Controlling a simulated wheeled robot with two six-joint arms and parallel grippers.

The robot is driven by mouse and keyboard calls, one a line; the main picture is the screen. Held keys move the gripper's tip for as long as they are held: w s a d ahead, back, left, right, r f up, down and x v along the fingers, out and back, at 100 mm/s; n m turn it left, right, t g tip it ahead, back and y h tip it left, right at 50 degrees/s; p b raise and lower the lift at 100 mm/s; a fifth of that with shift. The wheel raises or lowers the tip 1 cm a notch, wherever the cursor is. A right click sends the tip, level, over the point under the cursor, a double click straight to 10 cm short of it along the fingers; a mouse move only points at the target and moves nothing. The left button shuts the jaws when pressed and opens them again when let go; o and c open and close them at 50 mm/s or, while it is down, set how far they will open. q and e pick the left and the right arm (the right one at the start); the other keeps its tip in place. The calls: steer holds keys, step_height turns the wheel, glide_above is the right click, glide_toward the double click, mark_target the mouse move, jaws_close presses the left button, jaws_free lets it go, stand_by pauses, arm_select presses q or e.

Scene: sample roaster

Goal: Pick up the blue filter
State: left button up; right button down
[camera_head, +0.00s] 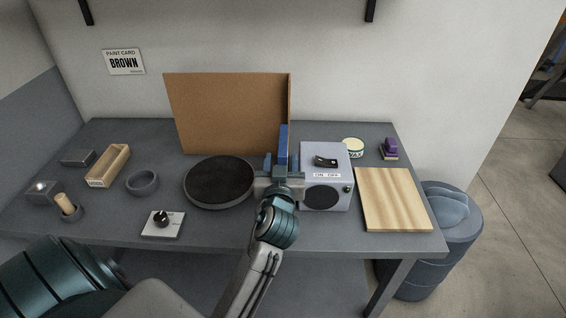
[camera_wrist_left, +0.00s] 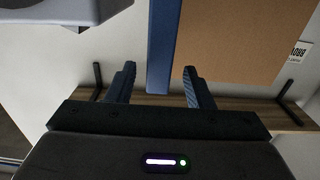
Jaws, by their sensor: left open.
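The blue filter (camera_head: 283,138) is a narrow upright blue strip in the head view, between the brown board and the grey switch box. It also shows in the left wrist view (camera_wrist_left: 161,42), where its lower end lines up between my finger tips. My left gripper (camera_head: 281,166) is open, its fingers to either side of the filter's lower part. The left wrist view shows both fingers (camera_wrist_left: 159,74) apart, with a gap on each side of the strip. I cannot tell how deep the filter sits between them. The gripper hides the filter's lower end. My right gripper is not in view.
The brown board (camera_head: 225,112) stands behind the round dark plate (camera_head: 218,182). The grey switch box (camera_head: 325,160) is close to the right of my gripper. A wooden board (camera_head: 396,199) lies farther right. A dial box (camera_head: 162,224) is at the front left.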

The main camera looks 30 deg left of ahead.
mark_target(283, 149)
arm_select(q)
steer(key=p+x, duration=0.1)
steer(key=x, duration=0.1)
steer(key=p+x, duration=0.1)
steer(key=x, duration=0.2)
steer(key=shift+r+p, duration=0.2)
steer(key=shift+p, duration=0.1)
steer(key=shift+w+f, duration=0.15)
steer(key=shift+w, duration=0.05)
steer(key=shift+s, duration=0.1)
steer(key=shift+c, duration=1.4)
jaws_close()
